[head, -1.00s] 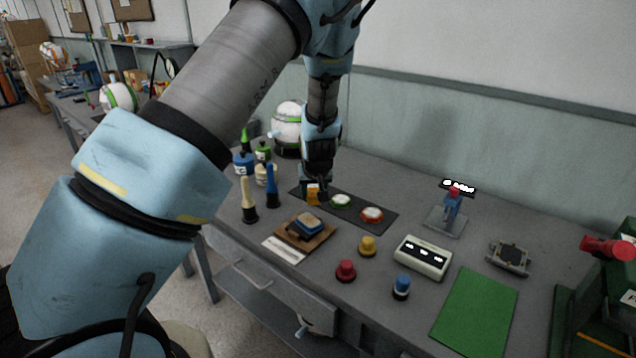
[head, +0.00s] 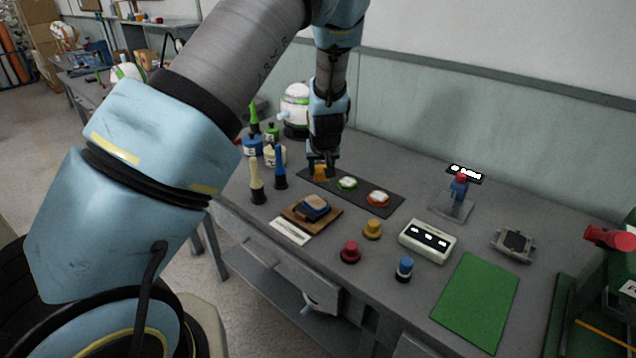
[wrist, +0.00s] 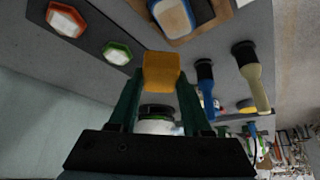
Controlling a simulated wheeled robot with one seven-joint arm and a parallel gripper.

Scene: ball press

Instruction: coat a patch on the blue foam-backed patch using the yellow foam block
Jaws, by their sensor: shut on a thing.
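The yellow foam block (head: 321,172) is between the fingers of my gripper (head: 321,174), over the left end of the black mat (head: 378,203). In the wrist view the block (wrist: 161,73) is held between the two dark green fingertips (wrist: 160,88). I cannot tell whether it is clear of the mat. The blue foam-backed patch (head: 313,206) lies on a brown board (head: 296,215) in front of the mat, apart from my gripper. The wrist view shows the patch (wrist: 174,14) at the top edge, partly cut off.
Green-rimmed (head: 347,183) and orange-rimmed (head: 378,198) pads sit on the mat. Cream-handled (head: 256,182) and blue-handled (head: 279,170) tools stand left of the board. Red (head: 350,252) and yellow (head: 372,229) knobs stand right of it. A white strip (head: 290,231) lies along its front.

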